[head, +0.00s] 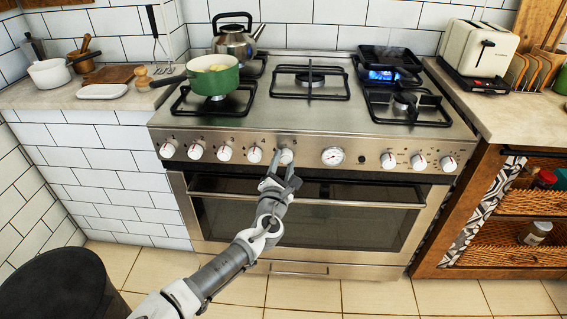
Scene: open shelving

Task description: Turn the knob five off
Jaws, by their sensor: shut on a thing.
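Knob five (286,156) is a white-faced round knob on the front panel of the steel stove (365,150), just left of the round dial (332,156). My gripper (283,165) reaches up from below and is shut on knob five. The fingers cover the lower part of the knob, so its exact turn is too small to tell. Blue flame (382,75) shows at the back right burner, under a black pan (388,58).
Other knobs flank knob five, with knob four (255,154) close on its left. A green pot (214,78) stands front left, a kettle (235,40) behind it. The oven door handle (350,205) juts out below. Counters flank the stove.

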